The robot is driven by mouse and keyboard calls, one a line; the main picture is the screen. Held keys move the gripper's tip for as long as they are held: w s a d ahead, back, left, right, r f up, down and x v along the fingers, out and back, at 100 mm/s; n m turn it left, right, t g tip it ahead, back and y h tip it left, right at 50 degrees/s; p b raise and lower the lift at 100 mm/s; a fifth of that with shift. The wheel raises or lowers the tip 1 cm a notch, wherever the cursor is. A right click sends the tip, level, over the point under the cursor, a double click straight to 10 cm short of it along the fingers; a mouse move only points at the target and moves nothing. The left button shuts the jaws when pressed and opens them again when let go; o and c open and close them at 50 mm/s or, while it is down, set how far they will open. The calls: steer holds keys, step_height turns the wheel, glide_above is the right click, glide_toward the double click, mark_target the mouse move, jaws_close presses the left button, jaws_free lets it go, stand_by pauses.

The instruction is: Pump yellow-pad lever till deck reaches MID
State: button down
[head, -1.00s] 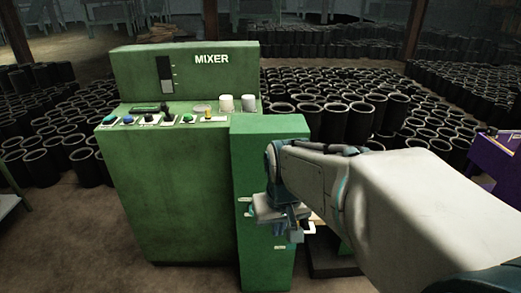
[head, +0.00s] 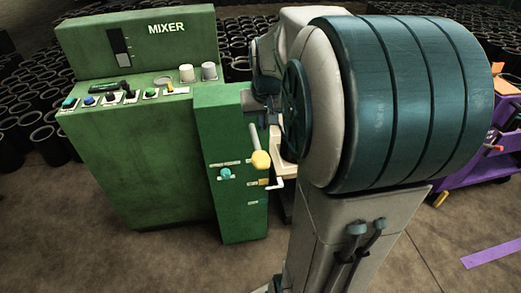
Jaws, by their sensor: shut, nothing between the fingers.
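A lever with a yellow pad (head: 261,160) and a pale shaft slants down from the front of the narrow green cabinet (head: 232,115). My gripper (head: 270,119) is small and partly hidden by my arm. It is just above and right of the lever, with nothing seen in it, and looks shut and apart from the pad. A small yellow mark (head: 264,182) is on the cabinet below the pad, beside a white crank-shaped rod (head: 275,184). A pale surface behind my arm is mostly hidden; I cannot tell whether it is the deck. No MID mark is readable.
The green MIXER machine (head: 145,150) stands left, with a dark gauge slot (head: 120,46) and several buttons on top. A teal knob (head: 226,173) is on the narrow cabinet. A purple cart (head: 470,170) stands right. Floor in front is open. Black sleeves fill the back.

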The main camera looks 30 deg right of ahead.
mark_target(261, 157)
steer(key=x, duration=0.8)
steer(key=s+x, duration=0.1)
steer(key=x, duration=0.3)
steer(key=shift+w+a+f, duration=0.15)
steer(key=shift+f, duration=0.75)
